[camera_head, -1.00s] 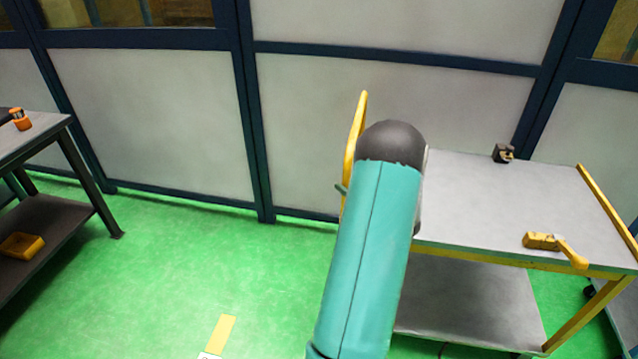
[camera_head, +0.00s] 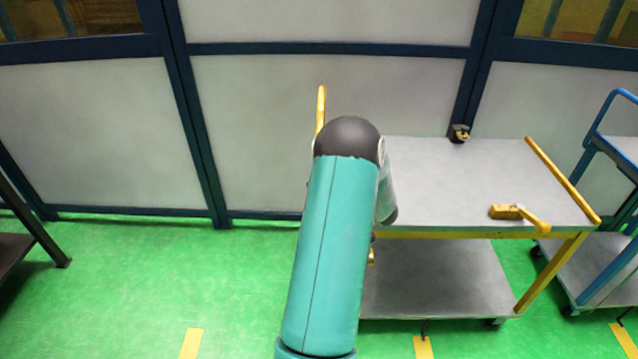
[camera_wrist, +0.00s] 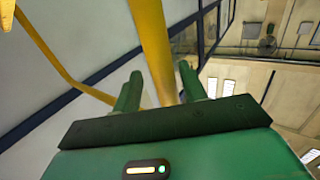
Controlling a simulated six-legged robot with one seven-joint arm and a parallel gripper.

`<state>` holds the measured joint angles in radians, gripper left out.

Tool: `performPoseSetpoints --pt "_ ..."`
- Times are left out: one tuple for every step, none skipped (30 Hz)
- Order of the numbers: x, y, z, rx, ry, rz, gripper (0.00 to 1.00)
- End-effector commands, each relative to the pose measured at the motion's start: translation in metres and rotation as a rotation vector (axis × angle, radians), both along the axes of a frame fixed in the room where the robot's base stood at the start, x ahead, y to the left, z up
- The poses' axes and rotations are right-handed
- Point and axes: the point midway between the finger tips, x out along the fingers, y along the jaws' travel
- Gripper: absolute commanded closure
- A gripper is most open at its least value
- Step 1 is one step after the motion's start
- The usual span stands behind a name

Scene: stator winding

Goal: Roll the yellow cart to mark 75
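The yellow cart has a grey top (camera_head: 440,180), a grey lower shelf (camera_head: 440,280) and yellow rails. Its left handle (camera_head: 320,105) rises behind my arm in the head view. In the wrist view, my gripper (camera_wrist: 160,75) has its two green fingers apart, with a yellow handle bar (camera_wrist: 152,40) between them. A small gap shows on the bar's right side; contact on the left is unclear. My arm hides the gripper and the cart's left end in the head view. Yellow floor strips lie at the left (camera_head: 190,343) and under the cart (camera_head: 423,347); no number is readable.
A yellow tool (camera_head: 520,215) and a small dark block (camera_head: 459,133) rest on the cart top. A blue cart (camera_head: 610,150) stands close on the right. A dark table leg (camera_head: 40,230) is at the left. Green floor between is clear; a panelled wall stands behind.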

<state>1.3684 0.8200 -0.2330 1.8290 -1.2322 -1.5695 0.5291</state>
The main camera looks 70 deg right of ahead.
Motion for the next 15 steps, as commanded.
performPoseSetpoints --pt "0.001 0.001 0.000 0.000 -0.001 0.002 0.58" --pt "0.001 0.001 0.000 0.001 -0.001 0.003 0.58" --pt "0.001 0.001 0.000 0.001 -0.001 0.003 0.58" --pt "0.001 0.001 0.000 0.001 -0.001 0.004 0.58" --pt "0.001 0.001 0.000 0.001 -0.001 0.004 0.58" --pt "0.000 0.002 0.000 0.001 -0.001 0.004 0.58" --pt "-0.001 0.002 0.000 0.002 -0.001 0.004 0.58" --pt "-0.003 0.002 0.000 0.002 -0.001 0.004 0.58" --pt "-0.006 0.003 0.000 0.002 -0.001 0.003 0.58" --pt "-0.010 0.004 0.000 0.002 0.000 0.002 0.58" --pt "-0.014 0.005 -0.001 0.002 0.000 0.002 0.58" --pt "-0.020 0.006 -0.001 0.002 0.000 0.002 0.58" --pt "-0.025 0.008 0.000 0.002 0.000 0.002 0.58" --pt "-0.031 0.009 0.000 0.002 -0.001 0.001 0.58" --pt "-0.040 0.011 0.000 0.002 0.000 0.001 0.58"
